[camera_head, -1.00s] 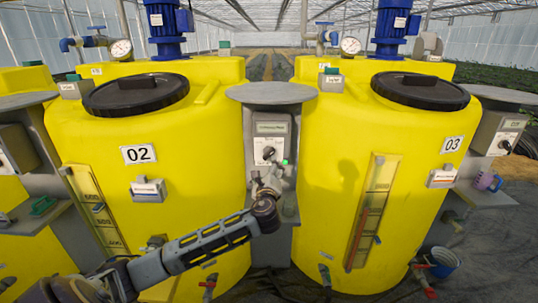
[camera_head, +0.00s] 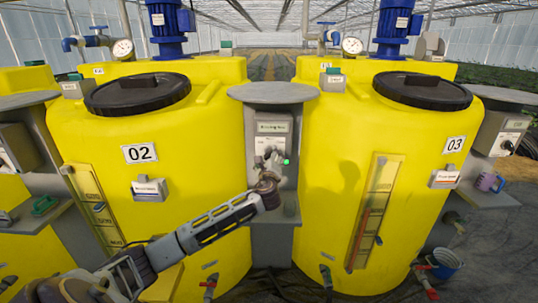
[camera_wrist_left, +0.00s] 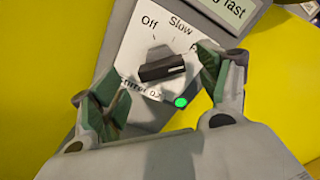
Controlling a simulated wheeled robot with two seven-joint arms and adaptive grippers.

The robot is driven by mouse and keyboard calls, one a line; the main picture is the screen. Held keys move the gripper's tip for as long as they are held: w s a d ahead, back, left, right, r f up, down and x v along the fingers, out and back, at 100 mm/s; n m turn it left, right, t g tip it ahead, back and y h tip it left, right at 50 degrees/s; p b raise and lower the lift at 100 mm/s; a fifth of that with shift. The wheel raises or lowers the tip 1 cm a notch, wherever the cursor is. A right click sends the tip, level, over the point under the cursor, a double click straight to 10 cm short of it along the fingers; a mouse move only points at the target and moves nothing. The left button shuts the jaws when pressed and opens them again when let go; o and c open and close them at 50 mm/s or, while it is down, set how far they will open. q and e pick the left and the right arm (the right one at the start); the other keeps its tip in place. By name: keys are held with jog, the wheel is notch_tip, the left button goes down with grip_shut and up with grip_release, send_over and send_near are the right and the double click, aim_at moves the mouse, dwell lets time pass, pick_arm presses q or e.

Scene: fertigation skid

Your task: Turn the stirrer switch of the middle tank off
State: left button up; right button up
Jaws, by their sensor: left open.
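The stirrer switch is a black knob (camera_wrist_left: 162,66) on a white dial with Off at upper left, Slow at the top and a partly hidden mark at right. Its bar lies nearly level, its right end slightly raised. A green lamp (camera_wrist_left: 181,101) is lit beside it. The grey control box (camera_head: 271,126) stands between yellow tank 02 (camera_head: 200,150) and tank 03. The display (camera_wrist_left: 222,10) shows "fast", its start cut off. My left gripper (camera_head: 268,166) is at the box; in the wrist view its open fingers (camera_wrist_left: 160,95) stand either side of the knob, apart from it. My right gripper is out of view.
Tank 03 (camera_head: 330,190) stands close on the right of the box. A grey round plate (camera_head: 272,93) overhangs the box and a shelf (camera_head: 287,208) juts out below.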

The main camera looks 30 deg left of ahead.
aim_at(269, 154)
pick_arm(q)
jog(key=x, duration=0.2)
jog(key=shift+w+a, duration=0.15)
jog(key=shift+w, duration=0.1)
jog(key=shift+w+a, duration=0.15)
jog(key=shift+w, duration=0.15)
jog(key=shift+x, duration=0.95)
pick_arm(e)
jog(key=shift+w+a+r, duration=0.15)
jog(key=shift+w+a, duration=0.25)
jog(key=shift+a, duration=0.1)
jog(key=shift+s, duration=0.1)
pick_arm(q)
jog(key=c, duration=1)
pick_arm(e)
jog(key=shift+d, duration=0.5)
